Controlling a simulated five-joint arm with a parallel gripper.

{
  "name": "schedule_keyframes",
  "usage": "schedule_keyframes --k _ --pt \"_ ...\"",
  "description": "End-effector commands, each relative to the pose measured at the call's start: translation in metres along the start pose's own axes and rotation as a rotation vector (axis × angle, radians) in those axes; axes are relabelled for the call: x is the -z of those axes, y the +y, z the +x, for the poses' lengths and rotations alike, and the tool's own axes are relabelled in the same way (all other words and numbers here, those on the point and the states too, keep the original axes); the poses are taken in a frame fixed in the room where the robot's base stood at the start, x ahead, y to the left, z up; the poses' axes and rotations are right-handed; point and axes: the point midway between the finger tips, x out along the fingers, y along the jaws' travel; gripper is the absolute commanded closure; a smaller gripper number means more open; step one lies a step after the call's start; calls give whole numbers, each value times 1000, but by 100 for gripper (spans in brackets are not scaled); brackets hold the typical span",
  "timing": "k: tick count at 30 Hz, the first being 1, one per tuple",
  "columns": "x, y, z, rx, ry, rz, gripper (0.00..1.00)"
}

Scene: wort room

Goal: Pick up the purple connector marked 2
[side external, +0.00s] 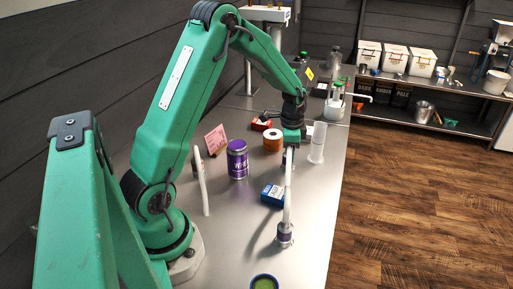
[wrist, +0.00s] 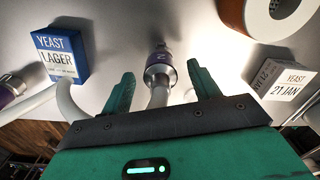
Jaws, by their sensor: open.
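The purple connector marked 2 (wrist: 158,66) shows in the wrist view, with a metal collar, a purple band and a pale hose (wrist: 159,96) running down from it. My gripper (wrist: 160,72) is open, with one green finger on each side of the connector and a visible gap to each. I cannot tell how far the connector is from the fingertips in depth. In the side view my gripper (side external: 290,145) is low over the bench, and I cannot make out the marked connector there.
A blue yeast lager box (wrist: 60,55) is left of the connector in the wrist view. A white dated yeast box (wrist: 286,82) and an orange roll (wrist: 268,14) are at right. In the side view, a purple tin (side external: 237,160) and clear cylinder (side external: 317,143) stand on the bench.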

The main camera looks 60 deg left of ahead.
Motion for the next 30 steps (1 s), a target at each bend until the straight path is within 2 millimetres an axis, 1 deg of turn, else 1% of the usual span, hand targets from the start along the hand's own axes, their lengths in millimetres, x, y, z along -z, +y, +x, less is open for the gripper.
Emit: schedule_keyframes --k 1,4,9,25,26,30 --pt "-1 0 7 -2 -2 -1 39" --pt "-1 -1 19 -2 -2 -1 39" --pt "-1 -1 32 -1 -1 0 39" --pt "-1 -1 34 0 0 0 39" --pt "-1 -1 34 0 0 0 41" --pt "-1 -1 34 0 0 0 68"
